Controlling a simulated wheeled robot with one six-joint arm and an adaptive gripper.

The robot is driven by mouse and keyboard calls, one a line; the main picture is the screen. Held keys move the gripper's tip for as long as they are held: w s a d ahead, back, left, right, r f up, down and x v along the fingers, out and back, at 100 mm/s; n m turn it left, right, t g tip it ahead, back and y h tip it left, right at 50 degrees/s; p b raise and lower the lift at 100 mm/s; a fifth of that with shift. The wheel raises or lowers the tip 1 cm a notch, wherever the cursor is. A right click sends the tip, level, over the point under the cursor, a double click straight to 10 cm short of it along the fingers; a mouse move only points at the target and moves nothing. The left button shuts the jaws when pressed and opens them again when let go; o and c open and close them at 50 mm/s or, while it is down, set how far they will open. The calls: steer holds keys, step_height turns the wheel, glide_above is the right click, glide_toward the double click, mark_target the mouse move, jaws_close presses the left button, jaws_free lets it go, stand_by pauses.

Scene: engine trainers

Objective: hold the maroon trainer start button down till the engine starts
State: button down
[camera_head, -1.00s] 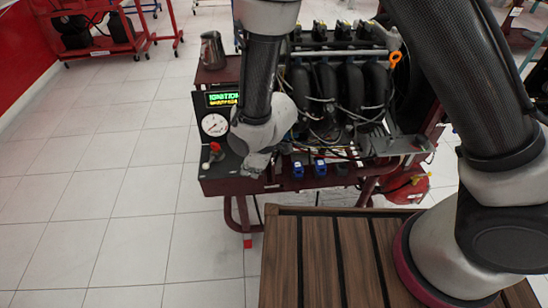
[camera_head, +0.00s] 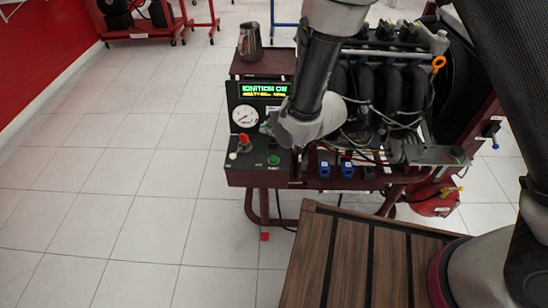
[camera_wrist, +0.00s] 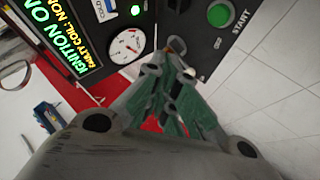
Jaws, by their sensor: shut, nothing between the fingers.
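The maroon trainer (camera_head: 238,178) stands ahead with its engine on top. Its green start button (camera_head: 273,160) is uncovered on the black panel. In the wrist view the green button (camera_wrist: 220,14), labelled START, is at the top, right of my fingertips and apart from them. My gripper (camera_head: 268,127) is shut and empty over the back of the panel, behind the button; its green-padded fingers (camera_wrist: 172,62) point toward the panel. The display (camera_head: 264,91) reads IGNITION ON with a yellow line below. The gauge (camera_head: 243,119) is left of my gripper.
A red knob (camera_head: 243,140) stands up on the panel left of the button. Blue connectors (camera_head: 323,170) sit along the front edge to the right. A metal jug (camera_head: 250,42) stands on the shelf behind. A slatted wooden top (camera_head: 335,262) is in front; open floor lies left.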

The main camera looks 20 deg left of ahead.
mark_target(271, 160)
steer(key=shift+f, duration=4.3)
steer(key=shift+f, duration=0.15)
steer(key=shift+f, duration=0.3)
steer(key=shift+f, duration=0.5)
steer(key=shift+r, duration=0.1)
stand_by(0.7)
steer(key=shift+r, duration=0.85)
steer(key=shift+r, duration=2.5)
